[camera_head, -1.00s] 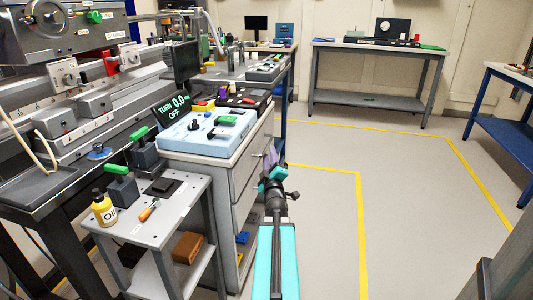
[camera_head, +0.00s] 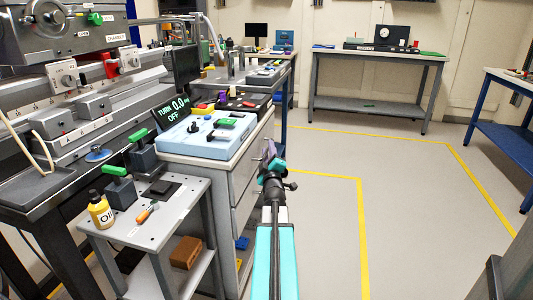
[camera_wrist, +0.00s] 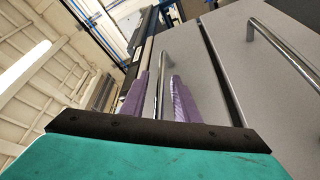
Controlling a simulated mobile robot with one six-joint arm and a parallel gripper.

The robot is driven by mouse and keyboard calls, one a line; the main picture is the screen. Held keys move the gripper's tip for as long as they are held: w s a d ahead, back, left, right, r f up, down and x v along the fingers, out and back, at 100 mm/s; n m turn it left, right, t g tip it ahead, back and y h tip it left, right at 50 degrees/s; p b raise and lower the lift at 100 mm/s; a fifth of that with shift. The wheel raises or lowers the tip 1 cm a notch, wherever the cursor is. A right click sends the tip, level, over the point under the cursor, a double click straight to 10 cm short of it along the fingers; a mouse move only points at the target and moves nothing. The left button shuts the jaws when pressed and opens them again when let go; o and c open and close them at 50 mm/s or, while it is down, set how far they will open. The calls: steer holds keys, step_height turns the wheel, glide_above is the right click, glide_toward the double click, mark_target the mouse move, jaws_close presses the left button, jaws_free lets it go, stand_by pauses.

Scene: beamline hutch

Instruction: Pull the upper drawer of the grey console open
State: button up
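The grey console (camera_head: 224,193) stands left of my arm in the head view, with drawers on its right-hand face. In the wrist view, the upper drawer (camera_wrist: 190,58) has a metal bar handle (camera_wrist: 160,86). My gripper (camera_wrist: 163,84) has two purple fingers, spread apart with the bar between them. I cannot tell whether either finger touches the bar. A dark gap separates this drawer from the one beside it, whose handle (camera_wrist: 284,45) is clear of the fingers. In the head view my gripper (camera_head: 269,150) is at the console's drawer side, and it hides the handle.
A blue control box (camera_head: 207,134) sits on the console. A small grey side table (camera_head: 140,226) with an oil bottle (camera_head: 100,209) stands in front of it. Yellow lines mark the open floor (camera_head: 400,200) to the right. A grey workbench (camera_head: 378,55) stands at the back.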

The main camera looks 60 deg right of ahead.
jaws_close()
